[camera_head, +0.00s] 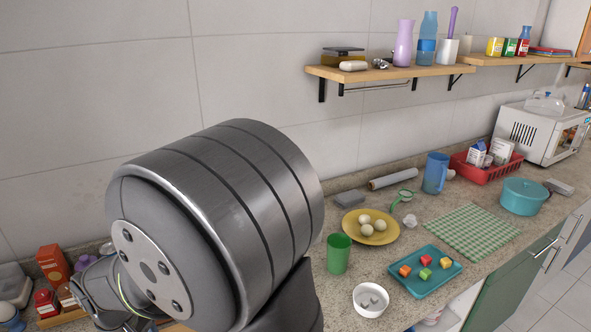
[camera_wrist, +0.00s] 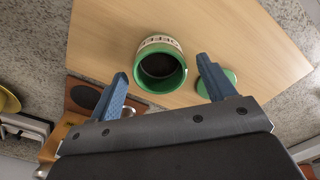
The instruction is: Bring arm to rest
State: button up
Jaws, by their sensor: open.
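In the wrist view my gripper (camera_wrist: 162,66) is open, with its two blue fingers apart and nothing held between them. An open round canister (camera_wrist: 146,78) with a green rim and a lettered pale band shows between and beyond the fingertips. Its inside is dark. A green round lid (camera_wrist: 229,76) lies on the wooden board just right of it, partly hidden by the right finger. In the head view my large grey arm link fills the lower left middle, and I cannot make out the gripper there.
The canister stands on a wooden board (camera_wrist: 235,38). The head view shows a counter with a yellow plate of eggs (camera_head: 352,239), a green cup (camera_head: 338,254), a white bowl (camera_head: 361,309), a teal tray (camera_head: 446,284) and a turquoise pot (camera_head: 522,197). A wall shelf (camera_head: 402,73) hangs above.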

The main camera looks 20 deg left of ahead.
notch_tip(320, 180, up, 9)
notch_tip(320, 180, down, 12)
jog(key=shift+f, duration=0.1)
notch_tip(320, 180, up, 4)
jog(key=shift+r, duration=0.1)
jog(key=w+d+r, duration=0.7)
jog(key=w+d, duration=0.1)
jog(key=w+a+f+m, duration=0.1)
jog(key=w+a+m, duration=0.3)
jog(key=w, duration=1)
jog(key=shift+m, duration=0.3)
jog(key=s+a+f, duration=0.1)
jog(key=a+f, duration=0.1)
jog(key=a, duration=0.1)
jog(key=s+a+f, duration=0.2)
jog(key=a+f, duration=0.1)
jog(key=s+a+f, duration=0.2)
jog(key=a+f, duration=0.1)
jog(key=a, duration=0.1)
jog(key=shift+s+f, duration=0.1)
jog(key=shift+s, duration=0.15)
jog(key=shift+f, duration=0.45)
